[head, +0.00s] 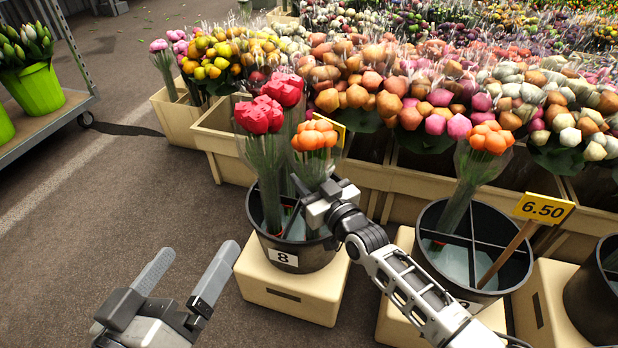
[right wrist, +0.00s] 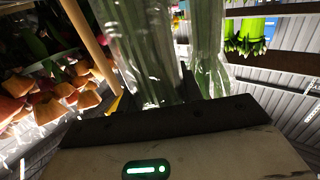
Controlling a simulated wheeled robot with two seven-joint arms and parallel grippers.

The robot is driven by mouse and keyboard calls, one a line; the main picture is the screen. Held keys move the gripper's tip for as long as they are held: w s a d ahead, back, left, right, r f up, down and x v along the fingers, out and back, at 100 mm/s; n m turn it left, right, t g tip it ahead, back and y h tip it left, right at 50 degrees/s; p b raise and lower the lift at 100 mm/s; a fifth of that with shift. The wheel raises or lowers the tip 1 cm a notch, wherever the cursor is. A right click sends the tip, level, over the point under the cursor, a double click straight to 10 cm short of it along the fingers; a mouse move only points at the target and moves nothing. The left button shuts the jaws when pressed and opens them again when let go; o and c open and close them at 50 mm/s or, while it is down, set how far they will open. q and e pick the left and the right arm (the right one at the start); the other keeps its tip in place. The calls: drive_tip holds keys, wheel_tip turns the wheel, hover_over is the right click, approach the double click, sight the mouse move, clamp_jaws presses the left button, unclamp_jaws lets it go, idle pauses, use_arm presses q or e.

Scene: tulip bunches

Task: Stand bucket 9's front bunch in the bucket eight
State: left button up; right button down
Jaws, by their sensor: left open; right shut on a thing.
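Bucket eight (head: 283,256) is a black divided bucket with a white "8" label. Red bunches (head: 262,113) stand in its left and back part. My right gripper (head: 300,200) is over its right part, shut on an orange bunch (head: 315,137). That bunch is nearly upright with its lower stems inside the bucket; whether they touch the bottom is hidden. Wrapped stems (right wrist: 140,50) fill the right wrist view. Bucket 9 (head: 430,225), its label mostly hidden by my arm, holds another orange bunch (head: 487,145) at the back; its front compartments look empty. My left gripper (head: 190,265) is open and empty.
A yellow 6.50 sign (head: 544,208) on a wooden stick stands in bucket 9. Another black bucket (head: 598,295) is at the right edge. Crates of flowers (head: 230,140) line the back. A shelf with green buckets (head: 32,90) is far left. The floor at left is clear.

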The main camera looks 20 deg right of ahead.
use_arm(q)
drive_tip(key=shift+f, duration=0.3)
use_arm(e)
drive_tip(key=shift+f, duration=0.3)
drive_tip(key=shift+c, duration=1.1)
unclamp_jaws()
use_arm(q)
drive_tip(key=shift+a+r, duration=0.1)
use_arm(e)
drive_tip(key=shift+s+d+p, duration=0.2)
drive_tip(key=shift+s+p, duration=0.1)
drive_tip(key=shift+s, duration=0.3)
use_arm(q)
drive_tip(key=a+f+m+g+y+p, duration=0.1)
drive_tip(key=p, duration=0.3)
drive_tip(key=shift+s+y+p, duration=0.1)
drive_tip(key=shift+y+p, duration=0.2)
drive_tip(key=shift+y, duration=0.1)
use_arm(e)
drive_tip(key=v, duration=1.4)
drive_tip(key=shift+s, duration=0.35)
use_arm(q)
drive_tip(key=shift+r, duration=0.1)
use_arm(e)
drive_tip(key=shift+r, duration=0.1)
